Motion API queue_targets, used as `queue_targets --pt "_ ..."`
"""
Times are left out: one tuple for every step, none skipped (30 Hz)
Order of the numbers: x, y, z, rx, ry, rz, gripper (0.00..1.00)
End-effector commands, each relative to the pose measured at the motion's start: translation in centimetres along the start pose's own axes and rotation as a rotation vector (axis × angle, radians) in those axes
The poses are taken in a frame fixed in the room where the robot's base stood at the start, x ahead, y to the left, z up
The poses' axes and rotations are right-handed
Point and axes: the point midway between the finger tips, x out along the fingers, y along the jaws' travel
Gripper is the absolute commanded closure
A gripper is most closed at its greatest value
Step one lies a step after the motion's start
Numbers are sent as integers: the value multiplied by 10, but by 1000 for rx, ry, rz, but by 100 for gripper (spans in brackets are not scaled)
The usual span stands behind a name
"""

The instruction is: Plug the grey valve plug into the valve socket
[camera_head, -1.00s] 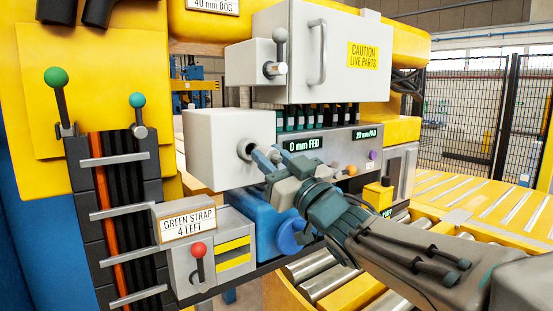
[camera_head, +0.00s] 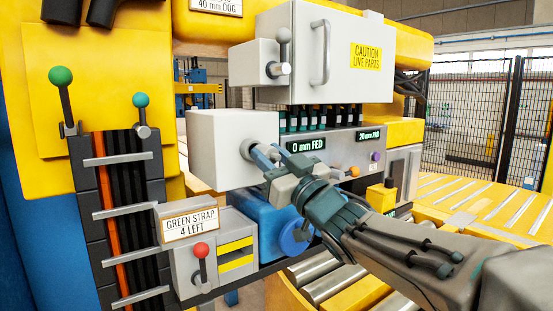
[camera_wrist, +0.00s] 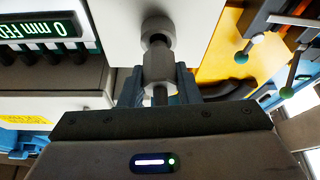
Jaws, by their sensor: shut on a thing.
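The valve socket is a short grey collar with a dark mouth (camera_wrist: 156,25) on the white box front (camera_head: 222,145). The grey valve plug (camera_wrist: 159,66) is a pale grey cylinder with a thin dark stem, held between the blue fingers of my gripper (camera_wrist: 160,88). In the wrist view the plug lines up with the collar and its end is at the dark mouth; I cannot tell how far in it reaches. In the head view my gripper (camera_head: 266,158) is at the box's right side, and its fingers hide most of the plug and socket.
A panel with a "0 mm FED" display (camera_head: 306,145) stands right of the socket. A lever (camera_head: 282,50) and a grey cabinet (camera_head: 335,50) are above. A blue round part (camera_head: 295,236) and a red-knobbed lever (camera_head: 201,252) are below.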

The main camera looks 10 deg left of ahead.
Motion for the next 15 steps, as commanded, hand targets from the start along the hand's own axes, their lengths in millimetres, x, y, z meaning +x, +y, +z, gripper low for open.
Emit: queue_targets --pt "2 0 1 0 1 0 100" --pt "2 0 1 0 0 0 100" --pt "4 0 2 1 0 0 100" --pt "4 0 2 1 0 0 100" --pt "5 0 3 1 -1 0 100" --pt "6 0 3 1 -1 0 100" --pt "7 0 4 1 -1 0 100" --pt "8 0 4 1 -1 0 100" --pt "9 0 4 0 -1 0 100" --pt "10 0 5 0 -1 -1 100" --pt "11 0 5 0 0 -1 100" --pt "12 0 5 -1 0 -1 100" --pt "13 0 5 -1 0 -1 100" --pt "14 0 6 -1 0 -1 100" --pt "15 -1 6 -1 0 -1 100"
